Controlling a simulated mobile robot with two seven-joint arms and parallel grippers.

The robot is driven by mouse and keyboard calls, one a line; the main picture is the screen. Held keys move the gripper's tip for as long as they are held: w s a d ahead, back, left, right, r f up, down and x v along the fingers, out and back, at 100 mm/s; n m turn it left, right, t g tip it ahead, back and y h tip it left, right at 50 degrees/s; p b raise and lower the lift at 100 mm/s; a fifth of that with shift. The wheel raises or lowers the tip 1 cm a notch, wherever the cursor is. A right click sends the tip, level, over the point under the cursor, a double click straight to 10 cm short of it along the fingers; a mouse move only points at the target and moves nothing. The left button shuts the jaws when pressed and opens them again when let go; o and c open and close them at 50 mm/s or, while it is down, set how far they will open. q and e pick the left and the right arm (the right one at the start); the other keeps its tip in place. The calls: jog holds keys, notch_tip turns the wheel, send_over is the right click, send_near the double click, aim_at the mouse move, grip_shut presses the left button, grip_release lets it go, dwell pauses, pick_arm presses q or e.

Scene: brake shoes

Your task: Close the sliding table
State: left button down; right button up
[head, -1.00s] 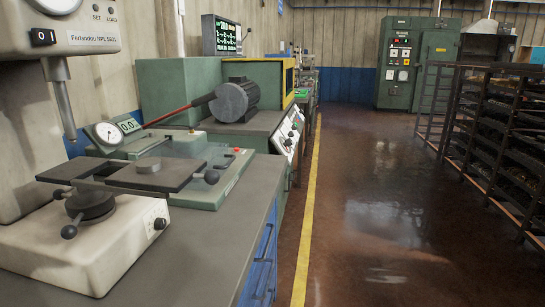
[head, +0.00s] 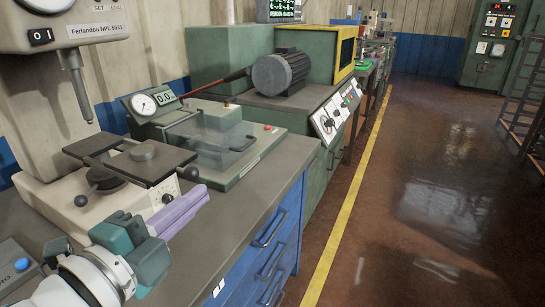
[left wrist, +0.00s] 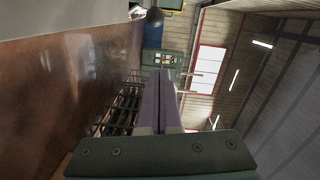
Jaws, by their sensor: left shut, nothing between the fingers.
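My left gripper (head: 203,192) has purple fingers, shut and empty, just in front of the machine near that right knob. In the left wrist view the shut fingers (left wrist: 162,75) point toward a dark ball knob (left wrist: 154,17), with a gap that I cannot judge. My right gripper is not in view.
A green gauge device (head: 215,150) with a clear cover stands behind on the grey bench (head: 235,215). A green machine with a motor (head: 280,72) is farther back. Blue drawers (head: 268,240) are below the bench edge. The floor to the right is open.

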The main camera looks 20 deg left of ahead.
aim_at(159, 161)
pick_arm(q)
jog(key=shift+w+a+f, duration=0.2)
jog(key=shift+w+a, duration=0.7)
jog(key=shift+w, duration=0.2)
jog(key=shift+w+a+f, duration=0.2)
jog(key=shift+w+a, duration=0.7)
jog(key=shift+w, duration=0.15)
jog(key=a+b, duration=0.1)
jog(key=a, duration=0.3)
jog(key=shift+w+a, duration=0.15)
